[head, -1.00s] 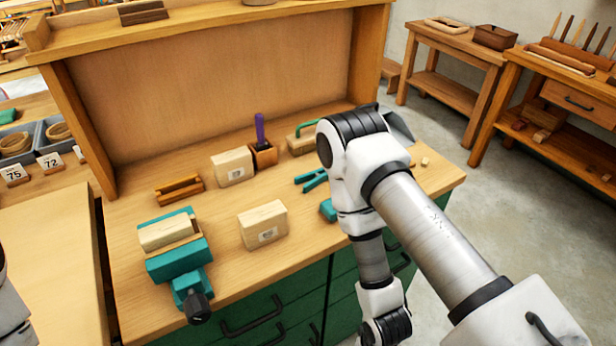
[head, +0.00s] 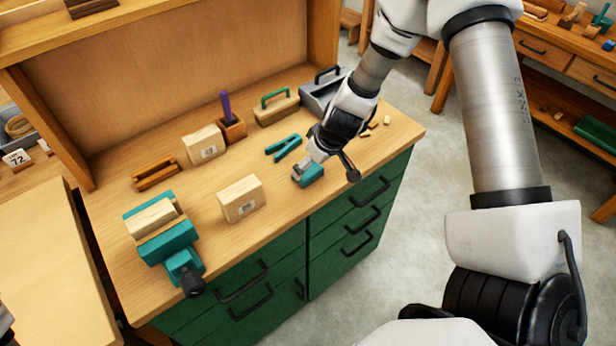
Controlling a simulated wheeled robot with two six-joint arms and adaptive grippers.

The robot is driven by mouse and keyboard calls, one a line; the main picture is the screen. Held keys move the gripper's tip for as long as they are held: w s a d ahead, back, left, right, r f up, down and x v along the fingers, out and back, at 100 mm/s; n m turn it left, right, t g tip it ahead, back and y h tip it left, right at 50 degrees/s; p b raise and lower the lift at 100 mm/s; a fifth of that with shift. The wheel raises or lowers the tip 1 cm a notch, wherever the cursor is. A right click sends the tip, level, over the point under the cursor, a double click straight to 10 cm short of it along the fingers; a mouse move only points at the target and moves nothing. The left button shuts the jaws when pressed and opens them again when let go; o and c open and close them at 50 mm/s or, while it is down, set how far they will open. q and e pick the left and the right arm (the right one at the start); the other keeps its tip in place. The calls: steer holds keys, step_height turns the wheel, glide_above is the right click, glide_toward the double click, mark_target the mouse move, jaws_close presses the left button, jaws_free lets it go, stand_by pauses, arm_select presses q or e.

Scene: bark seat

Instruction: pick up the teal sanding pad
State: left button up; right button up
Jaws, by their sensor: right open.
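The teal sanding pad (head: 312,178) lies on the wooden workbench (head: 290,215) near its front right edge. My right gripper (head: 331,158) is open and comes down over the pad from above right. One dark finger is on the far side and one dark fingertip is on the near right side. The gripper hides part of the pad's top, and I cannot tell whether a finger touches it. My left gripper is not in view.
Teal pliers (head: 284,147) lie just left and behind the pad. A pale wood block (head: 240,198) stands to the left, and a teal vise (head: 170,240) is farther left.

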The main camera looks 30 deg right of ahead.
mark_target(308, 170)
steer(key=b+x, duration=0.2)
steer(key=x, duration=0.3)
steer(key=shift+w+b, duration=0.1)
steer(key=shift+b, duration=0.25)
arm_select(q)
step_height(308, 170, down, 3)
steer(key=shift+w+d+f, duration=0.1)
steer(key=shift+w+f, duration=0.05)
arm_select(e)
steer(key=shift+r, duration=0.25)
steer(key=c, duration=1.1)
steer(key=shift+r, duration=0.1)
steer(key=shift+c, duration=0.2)
step_height(308, 170, up, 4)
steer(key=p, duration=0.3)
steer(key=shift+p, duration=0.35)
arm_select(q)
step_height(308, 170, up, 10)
steer(key=p, duration=0.7)
arm_select(e)
steer(key=s+a, duration=0.4)
steer(key=s, duration=1.1)
steer(key=shift+s+a+r, duration=0.25)
steer(key=shift+r, duration=0.15)
